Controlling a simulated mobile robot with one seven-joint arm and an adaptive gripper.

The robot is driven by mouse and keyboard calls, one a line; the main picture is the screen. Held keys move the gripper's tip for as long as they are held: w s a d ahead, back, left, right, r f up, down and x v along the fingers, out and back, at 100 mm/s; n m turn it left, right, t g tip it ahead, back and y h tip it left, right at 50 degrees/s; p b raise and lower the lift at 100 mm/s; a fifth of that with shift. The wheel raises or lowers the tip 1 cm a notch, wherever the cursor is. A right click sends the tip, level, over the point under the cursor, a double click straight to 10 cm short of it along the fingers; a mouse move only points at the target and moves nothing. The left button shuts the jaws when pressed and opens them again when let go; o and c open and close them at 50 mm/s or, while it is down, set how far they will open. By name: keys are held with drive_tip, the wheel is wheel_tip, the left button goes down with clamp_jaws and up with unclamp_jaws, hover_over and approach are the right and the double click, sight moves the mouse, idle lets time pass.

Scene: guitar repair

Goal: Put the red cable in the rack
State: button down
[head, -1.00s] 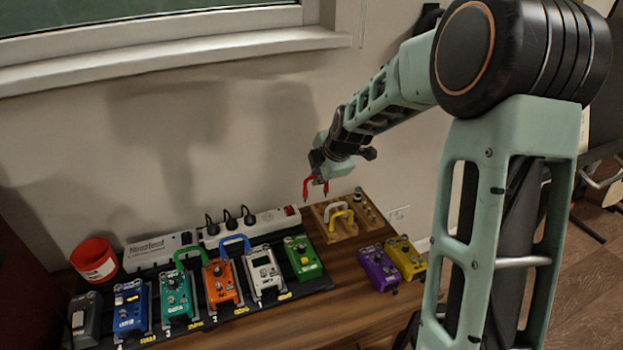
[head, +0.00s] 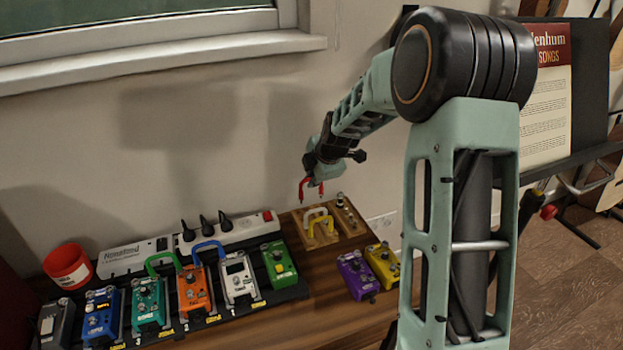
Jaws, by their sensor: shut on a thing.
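My gripper (head: 312,180) is shut on the red cable (head: 303,187), a short U-shaped patch cable whose ends hang down. It holds the cable in the air in front of the wall, above the rack. The wooden rack (head: 348,240) sits on the bench below, near the wall. A white cable (head: 313,212) and a yellow cable (head: 320,225) stand in the rack, with small metal parts at its right side. The fingertips are small in view and partly hidden by the gripper body.
A pedalboard with several pedals, including an orange pedal (head: 193,289) and a green pedal (head: 279,262), lies left of the rack. A purple pedal (head: 357,277) and a yellow pedal (head: 382,263) sit in front.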

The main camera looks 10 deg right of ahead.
drive_tip(key=shift+f+b, duration=1.9)
drive_tip(key=shift+f, duration=1.1)
drive_tip(key=shift+f+b, duration=1.1)
drive_tip(key=shift+b, duration=0.15)
drive_tip(key=c, duration=2)
unclamp_jaws()
drive_tip(key=shift+o, duration=0.5)
drive_tip(key=shift+o, duration=1.4)
drive_tip(key=shift+r, duration=0.1)
drive_tip(key=shift+r+p, duration=2.7)
drive_tip(key=shift+r, duration=1.25)
